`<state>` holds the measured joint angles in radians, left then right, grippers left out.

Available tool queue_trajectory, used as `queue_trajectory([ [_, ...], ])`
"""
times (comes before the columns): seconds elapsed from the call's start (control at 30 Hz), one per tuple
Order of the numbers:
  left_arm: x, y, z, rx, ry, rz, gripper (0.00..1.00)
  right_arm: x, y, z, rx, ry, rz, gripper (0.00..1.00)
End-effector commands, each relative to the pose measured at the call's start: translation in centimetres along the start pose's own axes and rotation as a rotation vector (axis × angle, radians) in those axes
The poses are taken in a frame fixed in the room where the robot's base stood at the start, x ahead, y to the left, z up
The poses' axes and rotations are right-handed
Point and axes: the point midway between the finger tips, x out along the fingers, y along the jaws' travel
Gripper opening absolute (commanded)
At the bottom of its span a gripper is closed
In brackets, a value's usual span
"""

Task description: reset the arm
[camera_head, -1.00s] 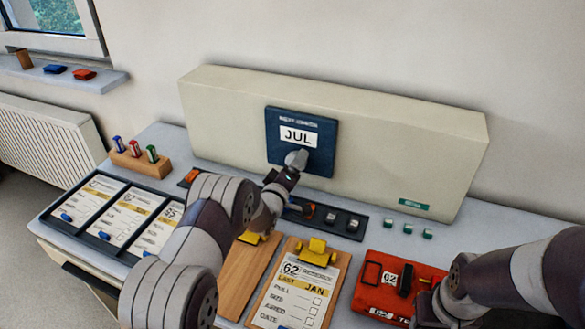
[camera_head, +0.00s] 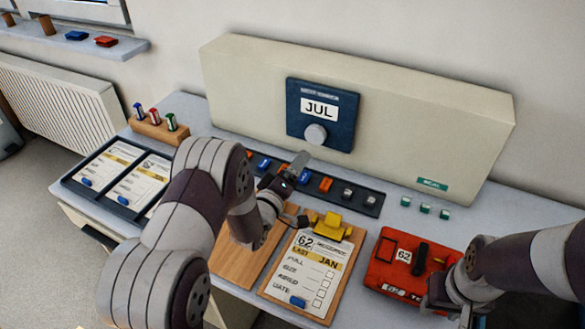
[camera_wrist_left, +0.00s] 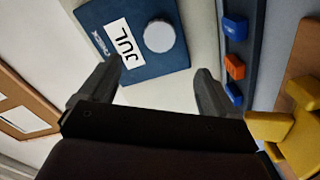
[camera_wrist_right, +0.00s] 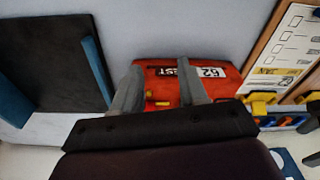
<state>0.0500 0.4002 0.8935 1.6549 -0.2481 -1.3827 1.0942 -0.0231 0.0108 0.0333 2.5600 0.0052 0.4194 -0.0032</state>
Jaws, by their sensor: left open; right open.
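My left gripper (camera_head: 293,170) is open and empty in front of the long beige box, a little below the grey knob (camera_head: 316,134) of the blue month dial (camera_head: 345,127), which reads JUL. In the left wrist view the dial (camera_wrist_left: 112,65) lies beyond the open fingers (camera_wrist_left: 155,88), apart from them. My right gripper (camera_head: 436,296) is at the right edge of the red case (camera_head: 384,268) marked 62. In the right wrist view its fingers (camera_wrist_right: 160,88) are apart, in front of the red case (camera_wrist_right: 225,73); whether they touch it I cannot tell.
A clipboard (camera_head: 281,284) with a yellow clip lies left of the red case. A dark strip (camera_head: 371,201) with blue, orange and grey pieces runs below the beige box (camera_head: 430,110). A dark card tray (camera_head: 112,200) and a wooden marker block (camera_head: 158,131) stand at left.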

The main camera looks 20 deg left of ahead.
Motion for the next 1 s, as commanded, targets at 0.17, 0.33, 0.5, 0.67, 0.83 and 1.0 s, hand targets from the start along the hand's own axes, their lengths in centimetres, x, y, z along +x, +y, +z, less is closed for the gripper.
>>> queue_trajectory([
  [0.17,0.0,0.0,0.0,0.000,0.000,-0.001,0.91,0.0,0.0,0.0,0.000,0.000,0.000,0.43],
  [0.33,-0.1,1.0,-1.1,0.135,-0.069,-0.162,0.91,-1.5,0.0,-0.2,0.000,0.000,0.000,0.43],
  [0.5,-7.3,3.0,-2.1,0.489,-0.433,-0.594,0.91,-4.4,0.0,-0.5,0.000,0.000,0.000,0.43],
  [0.67,-19.5,5.7,-1.3,0.679,-0.906,-0.821,0.91,-6.2,0.0,-0.7,0.000,0.000,0.000,0.43],
  [0.83,-26.4,7.4,-0.5,0.724,-1.177,-0.863,0.91,-6.6,0.0,-0.8,0.000,0.000,0.000,0.43],
  [1.0,-27.5,7.5,-0.2,0.727,-1.222,-0.867,0.91,-6.5,0.0,-0.8,0.000,0.000,0.000,0.43],
])
